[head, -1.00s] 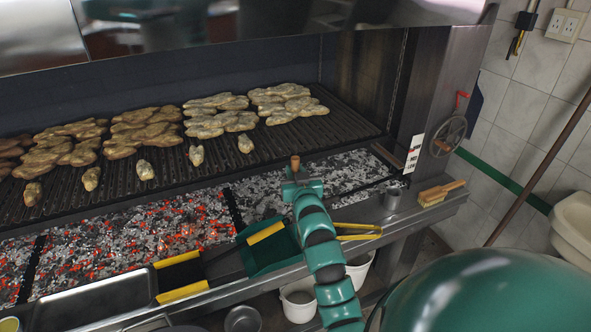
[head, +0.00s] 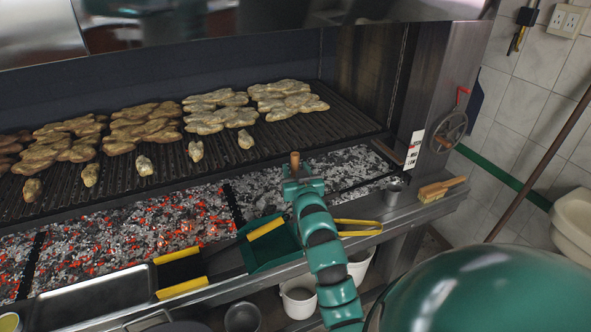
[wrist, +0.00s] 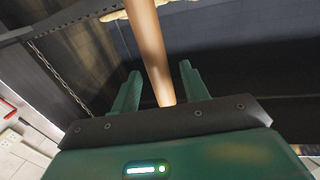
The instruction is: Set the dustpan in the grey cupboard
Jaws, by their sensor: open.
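A dark green pan (head: 262,254), which looks like the dustpan, lies on the steel ledge in front of the grill in the head view. My arm covers its right side. My gripper (head: 296,177) is above the ledge, over the edge of the coals, at a wooden handle (head: 295,160). In the wrist view the wooden handle (wrist: 150,50) runs between the two spread green fingers, with gaps on both sides. Whether this handle belongs to the green pan is hidden by my arm. I see no grey cupboard.
Glowing coals (head: 130,228) lie behind the ledge, under a grate (head: 160,160) of meat. The ledge also holds a steel tray (head: 95,297), yellow-handled tools (head: 182,287), a metal cup (head: 394,192) and a brush (head: 441,189). White buckets (head: 299,299) stand below.

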